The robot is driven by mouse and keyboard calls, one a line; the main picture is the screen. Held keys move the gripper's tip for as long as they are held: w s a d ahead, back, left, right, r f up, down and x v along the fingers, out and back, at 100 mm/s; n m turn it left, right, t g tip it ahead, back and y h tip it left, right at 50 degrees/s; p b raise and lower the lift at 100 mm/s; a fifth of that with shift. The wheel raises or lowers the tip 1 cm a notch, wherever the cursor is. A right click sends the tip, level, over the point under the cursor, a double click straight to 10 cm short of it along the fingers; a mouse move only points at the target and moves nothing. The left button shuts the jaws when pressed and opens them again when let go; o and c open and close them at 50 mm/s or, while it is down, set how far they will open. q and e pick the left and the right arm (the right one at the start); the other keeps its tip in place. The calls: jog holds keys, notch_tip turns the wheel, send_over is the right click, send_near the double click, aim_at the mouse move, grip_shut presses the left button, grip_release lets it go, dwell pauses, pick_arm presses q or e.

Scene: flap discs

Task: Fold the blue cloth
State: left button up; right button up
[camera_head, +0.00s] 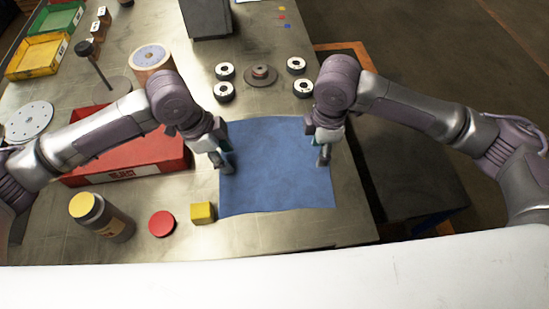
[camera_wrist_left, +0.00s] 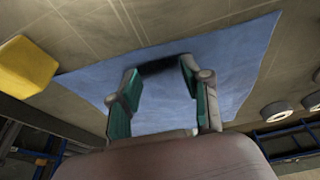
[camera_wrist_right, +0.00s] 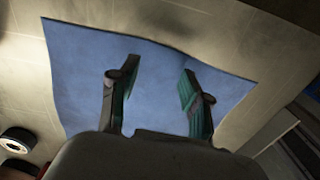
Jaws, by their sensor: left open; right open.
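The blue cloth (camera_head: 275,175) lies flat and spread out on the metal table, roughly square. My left gripper (camera_head: 226,167) is over its left edge in the head view. In the left wrist view its fingers (camera_wrist_left: 160,85) are apart above the cloth (camera_wrist_left: 225,55), with nothing between them. My right gripper (camera_head: 322,163) is over the cloth's right edge. In the right wrist view its fingers (camera_wrist_right: 155,80) are apart above the cloth (camera_wrist_right: 85,60), also empty. I cannot tell whether the fingertips touch the cloth.
A yellow block (camera_head: 202,212), a red disc (camera_head: 162,223) and a jar with a yellow lid (camera_head: 100,215) stand left of the cloth. A red bin (camera_head: 130,160) is behind my left arm. Several small rollers (camera_head: 224,71) stand beyond the cloth. The table's right edge is close.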

pick_arm(q)
jog(key=shift+f, duration=0.35)
pick_arm(e)
jog(key=shift+f, duration=0.35)
pick_arm(q)
jog(key=shift+f, duration=0.2)
pick_arm(e)
jog(key=shift+f, duration=0.25)
pick_arm(q)
jog(key=shift+s, duration=0.1)
grip_shut()
pick_arm(e)
grip_shut()
pick_arm(q)
jog(key=shift+f, duration=0.1)
pick_arm(e)
jog(key=shift+s, duration=0.1)
pick_arm(q)
jog(key=shift+s+f, duration=0.1)
jog(key=shift+s, duration=0.05)
pick_arm(e)
jog(key=shift+s+f, duration=0.1)
dwell(0.4)
